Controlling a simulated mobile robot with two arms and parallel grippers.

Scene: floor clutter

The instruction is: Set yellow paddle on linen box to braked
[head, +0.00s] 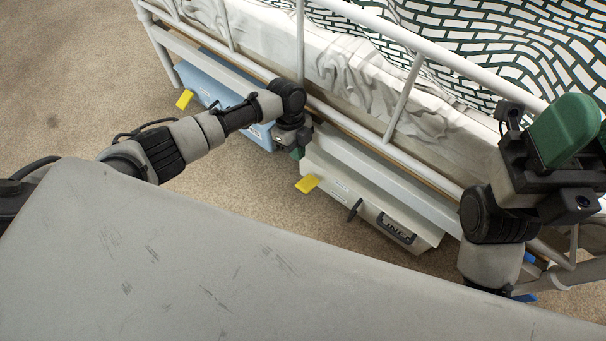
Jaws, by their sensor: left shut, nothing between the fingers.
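Two boxes with yellow paddles sit under a bed; their labels are too small to read, so I cannot tell which is the linen box. The pale grey box (352,207) has a yellow paddle (307,184) sticking out at its left front end. The blue box (206,88) has a yellow paddle (184,99) at its left end. My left gripper (298,153) is shut and empty, pointing down between the boxes, just above the pale box's paddle and apart from it. My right gripper (566,130) is raised at the right; its finger gap does not show.
The white bed rail (403,97) and bed frame run diagonally above the boxes. The pale box has a dark lever (354,210) and a dark handle (396,229). A large grey surface (190,270) fills the foreground. Carpet (235,185) is clear before the boxes.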

